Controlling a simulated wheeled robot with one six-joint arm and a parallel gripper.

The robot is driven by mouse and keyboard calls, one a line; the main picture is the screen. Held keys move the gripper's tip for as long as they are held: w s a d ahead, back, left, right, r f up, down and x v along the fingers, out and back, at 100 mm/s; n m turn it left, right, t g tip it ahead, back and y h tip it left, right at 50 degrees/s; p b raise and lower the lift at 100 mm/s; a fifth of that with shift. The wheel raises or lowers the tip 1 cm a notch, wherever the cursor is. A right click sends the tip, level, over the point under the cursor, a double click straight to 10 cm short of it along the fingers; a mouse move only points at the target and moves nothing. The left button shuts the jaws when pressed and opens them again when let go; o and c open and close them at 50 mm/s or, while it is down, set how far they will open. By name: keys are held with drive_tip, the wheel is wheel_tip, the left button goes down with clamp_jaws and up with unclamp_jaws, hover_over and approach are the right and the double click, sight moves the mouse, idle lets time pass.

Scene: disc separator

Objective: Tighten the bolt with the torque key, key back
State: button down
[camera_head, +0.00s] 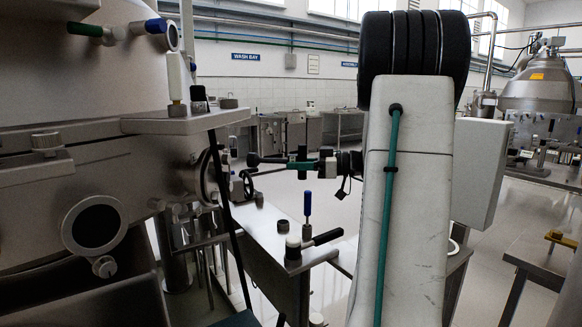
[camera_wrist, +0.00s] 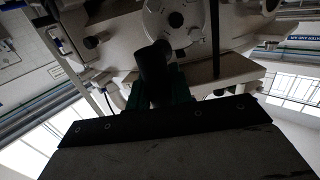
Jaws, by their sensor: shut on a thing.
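My gripper (camera_head: 308,166) has green fingers and is level in front of the machine, left of my white arm. In the wrist view the green fingers (camera_wrist: 174,88) are shut on a dark cylindrical piece, which I take for the torque key (camera_wrist: 153,68). It points away from me towards a round grey plate (camera_wrist: 173,20) on the machine. In the head view the torque key (camera_head: 268,159) appears as a dark bar reaching left from the fingers. Its tip seems apart from the machine, but depth is hard to judge. I cannot pick out the bolt with certainty.
The large steel machine (camera_head: 60,180) fills the left, with a handwheel (camera_head: 246,184) near the key. Below stands a bench (camera_head: 268,222) with a blue-handled tool (camera_head: 307,203) and a black-handled piece (camera_head: 327,237). A yellow piece (camera_head: 558,238) lies on a bench at right.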

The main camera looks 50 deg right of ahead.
sight(284, 164)
drive_tip(key=shift+x, duration=2.05)
drive_tip(key=shift+a+r, duration=0.1)
drive_tip(key=shift+v, duration=1.6)
drive_tip(key=n, duration=0.3)
drive_tip(key=shift+n, duration=0.9)
